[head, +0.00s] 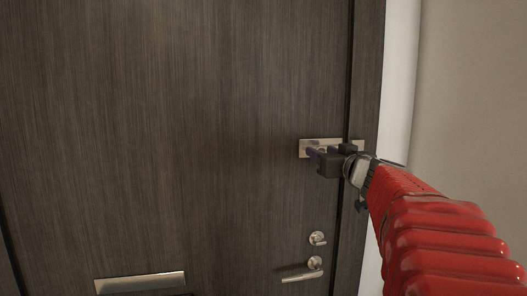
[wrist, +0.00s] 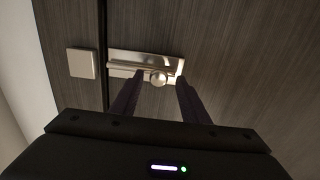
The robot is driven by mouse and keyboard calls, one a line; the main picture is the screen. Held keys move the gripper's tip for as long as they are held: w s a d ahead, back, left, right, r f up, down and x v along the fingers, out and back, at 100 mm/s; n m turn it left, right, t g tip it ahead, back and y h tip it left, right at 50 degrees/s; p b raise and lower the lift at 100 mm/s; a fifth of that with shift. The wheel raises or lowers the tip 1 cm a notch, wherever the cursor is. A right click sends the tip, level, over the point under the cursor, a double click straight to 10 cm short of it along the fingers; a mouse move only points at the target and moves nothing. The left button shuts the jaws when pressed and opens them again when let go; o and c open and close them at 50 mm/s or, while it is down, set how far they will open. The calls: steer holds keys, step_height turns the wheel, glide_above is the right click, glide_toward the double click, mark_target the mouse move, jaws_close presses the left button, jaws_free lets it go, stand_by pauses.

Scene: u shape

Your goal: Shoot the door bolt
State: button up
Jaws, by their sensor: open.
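The silver door bolt (head: 317,145) is mounted on the dark wood door (head: 180,120) near its right edge. In the wrist view the bolt plate (wrist: 172,62) carries a round knob (wrist: 158,78), and a square keeper plate (wrist: 82,64) sits across the door gap on the frame. My gripper (head: 312,152) is at the bolt, partly covering it in the head view. In the wrist view my gripper (wrist: 159,84) is open, its two dark fingers on either side of the knob. I cannot tell whether either finger touches the knob.
Below the bolt are a thumb-turn lock (head: 317,239) and a lever handle (head: 303,275). A metal letter slot (head: 140,283) is at the lower left. The door frame (head: 366,60) and a pale wall (head: 470,80) stand at the right.

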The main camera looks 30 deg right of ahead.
steer(key=shift+s, duration=0.2)
steer(key=shift+w, duration=0.2)
steer(key=shift+c, duration=1.4)
steer(key=shift+s, duration=0.2)
steer(key=c, duration=0.3)
jaws_close()
